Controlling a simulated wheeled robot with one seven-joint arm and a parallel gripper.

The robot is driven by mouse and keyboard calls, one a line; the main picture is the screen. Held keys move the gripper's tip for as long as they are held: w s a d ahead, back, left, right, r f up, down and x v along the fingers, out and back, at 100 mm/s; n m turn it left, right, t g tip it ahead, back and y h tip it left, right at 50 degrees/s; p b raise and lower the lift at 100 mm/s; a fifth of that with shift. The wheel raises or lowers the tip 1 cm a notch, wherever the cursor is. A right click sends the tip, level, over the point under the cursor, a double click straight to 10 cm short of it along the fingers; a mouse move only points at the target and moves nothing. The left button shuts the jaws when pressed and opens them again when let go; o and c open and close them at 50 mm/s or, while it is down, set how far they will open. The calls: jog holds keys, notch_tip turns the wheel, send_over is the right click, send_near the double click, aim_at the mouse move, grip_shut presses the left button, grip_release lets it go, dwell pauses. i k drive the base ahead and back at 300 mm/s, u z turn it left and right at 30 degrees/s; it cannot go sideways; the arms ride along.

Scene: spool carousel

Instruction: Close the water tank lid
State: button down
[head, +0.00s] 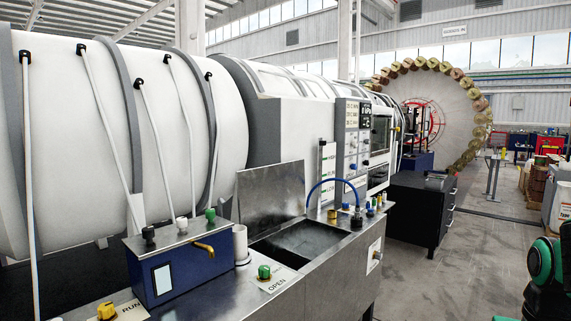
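The water tank appears to be the open metal basin (312,241) set in the steel bench at the centre. Its inside looks dark; I cannot make out the water level. A flat grey metal lid (271,194) stands raised at the back left of the basin, leaning slightly back, so the basin is uncovered. My gripper is not in view. A green and black rounded part at the lower right edge may belong to my arm, but I cannot be sure.
A blue box (185,272) with knobs and a brass spout stands left of the basin. A green button (264,271) by an OPEN label sits in front. A blue hose (336,181) arches at the right. Grey floor (440,265) is clear right of the bench.

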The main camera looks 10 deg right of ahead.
aim_at(269, 196)
jog(key=z, duration=0.25)
jog(key=i, duration=2)
jog(key=u, duration=0.55)
